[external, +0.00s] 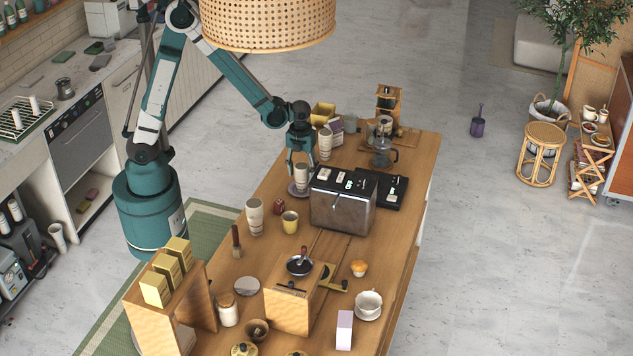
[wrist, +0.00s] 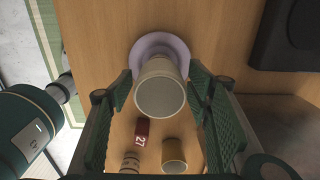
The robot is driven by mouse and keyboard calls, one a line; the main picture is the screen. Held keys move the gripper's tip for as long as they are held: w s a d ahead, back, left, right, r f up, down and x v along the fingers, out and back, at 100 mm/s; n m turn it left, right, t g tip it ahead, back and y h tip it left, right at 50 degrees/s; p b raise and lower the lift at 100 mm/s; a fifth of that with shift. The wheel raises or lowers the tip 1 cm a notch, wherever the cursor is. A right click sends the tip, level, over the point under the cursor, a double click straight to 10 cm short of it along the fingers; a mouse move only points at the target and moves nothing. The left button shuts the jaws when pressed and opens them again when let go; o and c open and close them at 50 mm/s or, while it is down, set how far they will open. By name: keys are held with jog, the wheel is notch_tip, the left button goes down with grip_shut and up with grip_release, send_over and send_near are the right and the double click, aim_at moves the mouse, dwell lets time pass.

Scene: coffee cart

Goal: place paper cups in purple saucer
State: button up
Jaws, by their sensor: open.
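A pale paper cup (external: 301,178) stands upright over the purple saucer (external: 293,190), left of the toaster. The wrist view shows this cup (wrist: 160,97) from above, with the saucer's rim (wrist: 150,43) around its far side. My gripper (external: 300,158) is open, its fingers either side of the cup; in the wrist view gaps show between cup and fingers (wrist: 160,85). A patterned paper cup (external: 325,144) stands behind, and another (external: 254,217) stands nearer the table's left edge. The cup's base is partly hidden.
The metal toaster (external: 342,205) stands close right of my gripper. A yellow mug (external: 290,222) and a small red block (external: 279,207) are in front. A wooden stand (external: 290,308) is nearer the camera.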

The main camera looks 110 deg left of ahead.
jog(key=shift+r, duration=6.1)
jog(key=shift+d+r, duration=0.3)
jog(key=shift+d, duration=0.1)
jog(key=s+d+r+n+t, duration=0.35)
jog(key=d+r+n, duration=0.5)
jog(key=d, duration=0.55)
jog(key=s+d+r+n+t, duration=0.2)
jog(key=s+d+n, duration=0.2)
jog(key=s+d, duration=0.2)
jog(key=s+d+r+n+t, duration=0.1)
jog(key=s+d+r+n, duration=0.1)
jog(key=s+d+n, duration=0.3)
jog(key=d, duration=0.4)
jog(key=shift+s+r+t, duration=0.35)
